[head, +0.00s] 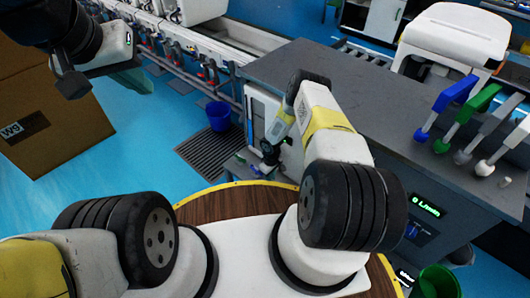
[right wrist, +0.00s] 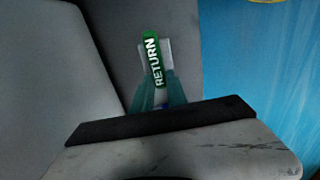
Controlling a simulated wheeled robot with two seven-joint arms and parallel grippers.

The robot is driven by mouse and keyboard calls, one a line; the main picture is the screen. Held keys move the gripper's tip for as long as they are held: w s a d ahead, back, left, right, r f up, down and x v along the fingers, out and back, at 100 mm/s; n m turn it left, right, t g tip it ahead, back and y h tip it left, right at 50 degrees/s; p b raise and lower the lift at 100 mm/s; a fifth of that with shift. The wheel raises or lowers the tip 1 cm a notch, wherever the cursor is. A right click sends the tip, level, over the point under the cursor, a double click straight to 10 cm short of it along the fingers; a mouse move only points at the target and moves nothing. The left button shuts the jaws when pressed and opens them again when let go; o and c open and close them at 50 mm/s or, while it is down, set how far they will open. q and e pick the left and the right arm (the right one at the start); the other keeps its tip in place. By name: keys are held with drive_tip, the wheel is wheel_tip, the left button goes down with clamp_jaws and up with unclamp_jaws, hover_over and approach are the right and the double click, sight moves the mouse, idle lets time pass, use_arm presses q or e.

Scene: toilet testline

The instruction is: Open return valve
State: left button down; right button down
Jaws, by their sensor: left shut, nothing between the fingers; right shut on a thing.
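The return valve's handle (right wrist: 153,58) shows in the right wrist view, a narrow lever with a green label reading RETURN. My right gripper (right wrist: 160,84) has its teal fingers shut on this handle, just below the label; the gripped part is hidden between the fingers. In the head view my right arm reaches down beside the grey bench, and I cannot make out the handle there. My left gripper (head: 137,80) is at the upper left of the head view, shut and empty, above the floor and away from the valve.
The grey bench (head: 340,85) carries blue, green (head: 468,116) and grey levers at right. A blue bucket (head: 219,115) stands by a floor grate (head: 205,150). A cardboard box (head: 45,125) stands at left. Blue floor (head: 140,165) is clear between box and grate.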

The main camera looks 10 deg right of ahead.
drive_tip(key=shift+n, duration=0.3)
drive_tip(key=n, duration=0.3)
drive_tip(key=s+n, duration=0.1)
drive_tip(key=shift+a+n, duration=0.3)
drive_tip(key=shift+a, duration=0.1)
drive_tip(key=n, duration=0.2)
drive_tip(key=s+n, duration=0.1)
drive_tip(key=shift+a+n, duration=0.1)
drive_tip(key=shift+n, duration=0.3)
drive_tip(key=n, duration=0.2)
drive_tip(key=s+n, duration=0.1)
drive_tip(key=n, duration=0.1)
drive_tip(key=shift+s+d+n, duration=0.15)
drive_tip(key=shift+s+n, duration=0.05)
drive_tip(key=shift+n, duration=1)
drive_tip(key=shift+s+d+n, duration=0.15)
drive_tip(key=shift+s+n, duration=0.05)
drive_tip(key=shift+n, duration=1)
drive_tip(key=c, duration=1.3)
unclamp_jaws()
